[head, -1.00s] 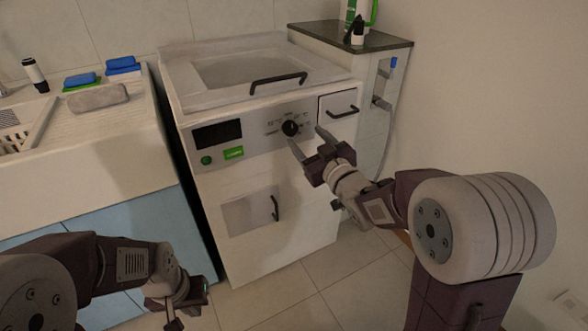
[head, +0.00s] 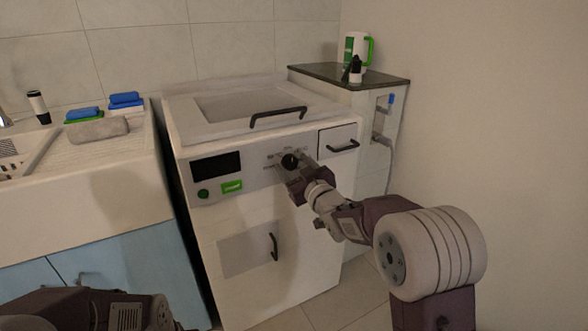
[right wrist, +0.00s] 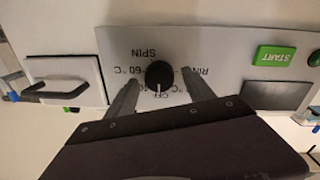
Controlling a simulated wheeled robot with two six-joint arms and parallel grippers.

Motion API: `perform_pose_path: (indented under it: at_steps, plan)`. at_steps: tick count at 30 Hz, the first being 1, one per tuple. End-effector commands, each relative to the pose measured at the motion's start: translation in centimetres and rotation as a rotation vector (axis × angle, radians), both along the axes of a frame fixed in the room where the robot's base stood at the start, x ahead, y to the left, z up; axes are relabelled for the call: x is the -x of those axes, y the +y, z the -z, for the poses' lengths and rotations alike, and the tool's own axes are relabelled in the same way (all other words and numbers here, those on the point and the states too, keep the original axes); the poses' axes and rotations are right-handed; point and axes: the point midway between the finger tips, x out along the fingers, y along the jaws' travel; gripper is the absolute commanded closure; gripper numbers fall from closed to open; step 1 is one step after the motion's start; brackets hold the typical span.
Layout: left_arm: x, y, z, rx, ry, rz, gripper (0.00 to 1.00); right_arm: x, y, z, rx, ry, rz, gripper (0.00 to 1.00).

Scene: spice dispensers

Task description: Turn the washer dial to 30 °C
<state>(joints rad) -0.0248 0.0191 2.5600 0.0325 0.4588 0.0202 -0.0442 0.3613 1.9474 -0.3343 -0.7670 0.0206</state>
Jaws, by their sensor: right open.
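The washer dial (head: 289,161) is a round black knob on the grey control panel (head: 262,165) at the washer's upper front. In the right wrist view the dial (right wrist: 159,76) has a pale pointer mark directed at the bottom of the picture. Labels around it include SPIN and 60 °C; others are partly covered, and I cannot make out a 30 °C mark. My right gripper (head: 291,166) is open, its two fingers (right wrist: 161,80) on either side of the dial, with visible gaps. My left gripper is out of view; only my left arm shows at the lower left.
A drawer (head: 338,139) with a black handle lies right of the dial. A display (head: 216,165) and green START button (head: 232,187) lie left. The lid handle (head: 278,117) juts out above. A sink counter (head: 60,215) stands left and a dark-topped cabinet (head: 350,75) right.

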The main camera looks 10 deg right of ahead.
Motion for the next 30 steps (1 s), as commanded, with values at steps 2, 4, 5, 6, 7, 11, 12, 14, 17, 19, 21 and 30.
perform_pose_path:
  at_steps: [2,4,5,6,7,11,12,14,17,19,21,30]
  plan:
    - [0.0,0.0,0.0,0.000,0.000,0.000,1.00,0.0,0.0,0.0,0.000,0.000,0.000,0.38]
    - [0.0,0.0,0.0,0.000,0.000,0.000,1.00,0.0,0.0,0.0,0.000,0.000,0.000,0.38]
    - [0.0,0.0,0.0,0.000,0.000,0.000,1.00,0.0,0.0,0.0,0.000,0.000,0.000,0.41]
    - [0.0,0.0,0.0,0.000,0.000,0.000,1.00,0.0,0.0,0.0,0.000,0.000,0.000,0.52]
    - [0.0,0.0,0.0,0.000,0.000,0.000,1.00,0.0,0.0,0.0,0.000,0.000,0.000,0.61]
    - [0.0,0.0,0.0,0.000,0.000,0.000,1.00,0.0,0.0,0.0,0.000,0.000,0.000,0.97]
    - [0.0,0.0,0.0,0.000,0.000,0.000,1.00,0.0,0.0,0.0,0.000,0.001,0.000,1.00]
    - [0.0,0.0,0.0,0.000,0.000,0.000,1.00,0.0,0.0,0.0,0.001,0.001,0.000,1.00]
    - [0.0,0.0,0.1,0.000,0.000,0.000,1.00,0.0,0.0,0.1,0.010,-0.003,0.000,1.00]
    - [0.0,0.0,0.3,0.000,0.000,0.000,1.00,0.0,0.0,0.1,0.024,-0.008,0.000,1.00]
    - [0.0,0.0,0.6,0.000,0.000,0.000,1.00,0.0,0.0,0.2,0.048,-0.017,0.000,1.00]
    - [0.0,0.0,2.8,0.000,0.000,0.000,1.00,0.1,0.0,0.5,0.252,-0.089,0.000,1.00]
